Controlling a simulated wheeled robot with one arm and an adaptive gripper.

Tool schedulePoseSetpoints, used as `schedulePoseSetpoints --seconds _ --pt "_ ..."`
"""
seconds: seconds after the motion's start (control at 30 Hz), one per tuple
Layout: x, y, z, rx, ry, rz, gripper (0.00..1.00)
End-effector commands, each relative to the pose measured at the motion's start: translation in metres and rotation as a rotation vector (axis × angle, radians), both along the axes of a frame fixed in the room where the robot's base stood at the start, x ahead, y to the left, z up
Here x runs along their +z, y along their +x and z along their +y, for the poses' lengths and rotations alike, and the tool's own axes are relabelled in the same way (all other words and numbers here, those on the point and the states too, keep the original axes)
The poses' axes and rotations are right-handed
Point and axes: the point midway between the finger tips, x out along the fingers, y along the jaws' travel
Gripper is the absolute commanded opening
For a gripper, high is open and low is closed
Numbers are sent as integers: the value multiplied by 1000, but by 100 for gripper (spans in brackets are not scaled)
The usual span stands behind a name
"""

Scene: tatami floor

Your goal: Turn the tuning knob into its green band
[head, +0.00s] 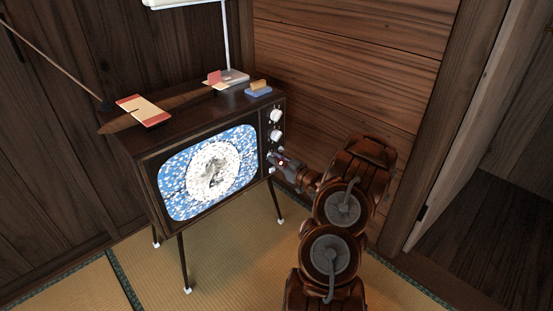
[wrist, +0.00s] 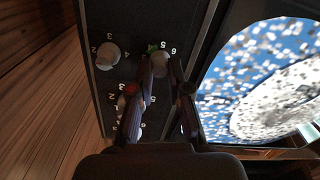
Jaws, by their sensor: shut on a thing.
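The tuning knob (wrist: 158,61) is a pale round knob on the dark control panel of an old television (head: 150,185). A small green band (wrist: 152,48) shows at its upper left rim in the wrist view, with pale numerals 5 and 6 to its right. My gripper (wrist: 161,69) is shut on this knob, one finger on each side. In the head view my gripper (head: 281,162) is at the lower part of the panel and hides the knob. I cannot tell whether the knob's pointer is inside the green band.
Two other pale knobs (head: 276,116) (head: 276,135) sit higher on the panel. The screen (head: 208,172) shows a snowy picture. A red-and-cream item (head: 144,110), a blue-and-tan block (head: 258,89) and a lamp base (head: 234,78) are on top. The wooden wall (head: 350,60) is close on the right.

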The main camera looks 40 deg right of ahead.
Motion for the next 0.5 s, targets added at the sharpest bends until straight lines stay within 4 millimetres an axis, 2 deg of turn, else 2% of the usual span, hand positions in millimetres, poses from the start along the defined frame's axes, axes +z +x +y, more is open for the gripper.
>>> schedulePoseSetpoints --seconds 0.27,0.5 --pt "5 0 0 -1 139 2 0" --pt "6 -1 0 -1 336 -5 0"
